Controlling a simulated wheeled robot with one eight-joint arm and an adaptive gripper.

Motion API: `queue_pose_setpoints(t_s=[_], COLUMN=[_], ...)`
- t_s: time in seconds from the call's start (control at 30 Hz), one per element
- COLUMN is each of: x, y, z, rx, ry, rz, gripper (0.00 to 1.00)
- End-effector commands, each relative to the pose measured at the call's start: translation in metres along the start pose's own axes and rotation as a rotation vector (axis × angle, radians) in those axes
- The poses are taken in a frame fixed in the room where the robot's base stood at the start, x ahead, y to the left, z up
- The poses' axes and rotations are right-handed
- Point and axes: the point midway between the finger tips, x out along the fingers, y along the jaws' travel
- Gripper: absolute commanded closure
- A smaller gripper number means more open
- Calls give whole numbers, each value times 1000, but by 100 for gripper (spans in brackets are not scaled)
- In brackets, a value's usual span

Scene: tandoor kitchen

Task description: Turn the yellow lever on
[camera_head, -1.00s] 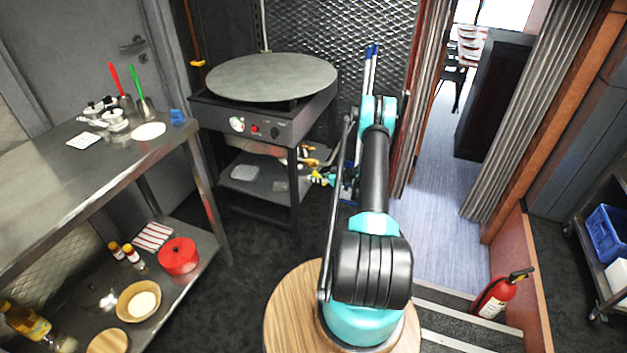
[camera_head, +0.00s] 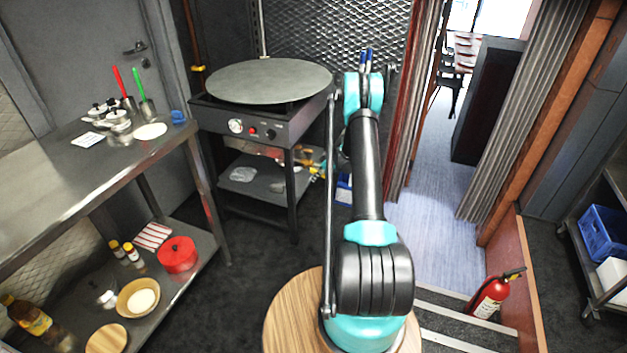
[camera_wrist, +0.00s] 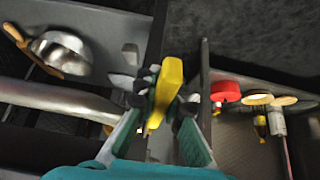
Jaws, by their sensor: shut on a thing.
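The yellow lever (camera_wrist: 167,88) sits between the fingertips of my gripper (camera_wrist: 163,98) in the wrist view. The black fingertip pads close on it from both sides. My gripper is shut on it. In the head view my gripper is hidden behind my own arm. A small yellow part (camera_head: 317,172) shows at the right side of the griddle stand, just left of my arm; I cannot tell whether it is the same lever.
The griddle stand (camera_head: 262,128) is left of my arm, with a steel table (camera_head: 60,175) further left. In the wrist view, a silver pot (camera_wrist: 62,54) and a red pot (camera_wrist: 225,91) lie on either side. A fire extinguisher (camera_head: 492,297) stands right, by the steps.

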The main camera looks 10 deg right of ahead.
Motion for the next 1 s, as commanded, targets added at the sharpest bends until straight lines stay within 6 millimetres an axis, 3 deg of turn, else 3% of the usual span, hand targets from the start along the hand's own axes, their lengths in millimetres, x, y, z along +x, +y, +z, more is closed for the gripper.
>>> queue_pose_setpoints(t_s=[0.4, 0.97, 1.0], x=[-13, -15, -15], y=[0, 0, 0], z=[-1, -1, -1], rx=[1, 1, 1], ry=[-197, -223, -223], rz=[-1, 0, 0], gripper=[100, 100, 88])
